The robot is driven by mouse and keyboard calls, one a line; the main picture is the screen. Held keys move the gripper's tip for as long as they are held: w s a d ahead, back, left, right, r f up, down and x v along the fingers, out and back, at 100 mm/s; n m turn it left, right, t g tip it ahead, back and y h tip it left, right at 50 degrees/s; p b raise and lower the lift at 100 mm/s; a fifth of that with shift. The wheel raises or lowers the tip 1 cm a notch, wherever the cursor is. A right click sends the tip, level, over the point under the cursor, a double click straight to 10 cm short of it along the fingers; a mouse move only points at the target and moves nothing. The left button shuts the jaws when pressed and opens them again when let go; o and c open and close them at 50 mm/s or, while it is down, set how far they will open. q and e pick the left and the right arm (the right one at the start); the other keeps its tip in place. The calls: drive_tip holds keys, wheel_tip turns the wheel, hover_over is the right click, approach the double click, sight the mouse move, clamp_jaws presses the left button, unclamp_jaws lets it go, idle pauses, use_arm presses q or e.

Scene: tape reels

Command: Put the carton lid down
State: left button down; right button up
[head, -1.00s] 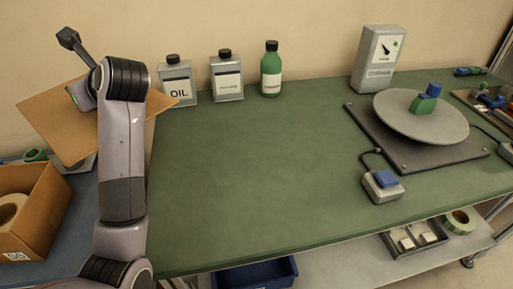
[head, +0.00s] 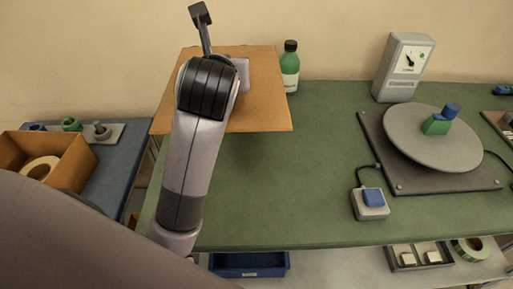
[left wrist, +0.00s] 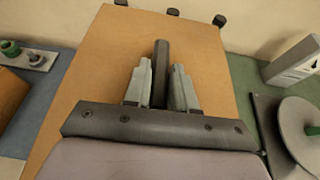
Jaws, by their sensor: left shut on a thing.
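The carton lid (head: 270,115) is a flat brown board over the back left of the green bench, partly past its left edge. My left gripper (head: 241,74) is over the lid, mostly hidden by its arm in the head view. In the left wrist view the gripper (left wrist: 160,82) is shut on a dark upright bar on the lid (left wrist: 110,50). Whether the lid touches the bench is unclear. The open carton (head: 78,166) stands on the blue side table at left, with a tape reel (head: 40,168) inside. My right gripper is not in view.
A green bottle (head: 290,70) stands just behind the lid's right edge. The lid hides the two cans in the head view; their dark caps show past its far edge in the left wrist view. The bench middle (head: 300,170) is clear. A turntable (head: 410,150) and pedal box (head: 370,208) stand right.

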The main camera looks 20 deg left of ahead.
use_arm(q)
wheel_tip(320, 180, down, 20)
drive_tip(key=shift+d+r+b, duration=0.1)
drive_tip(key=shift+b, duration=1.15)
drive_tip(key=shift+f, duration=0.2)
drive_tip(key=c, duration=0.9)
unclamp_jaws()
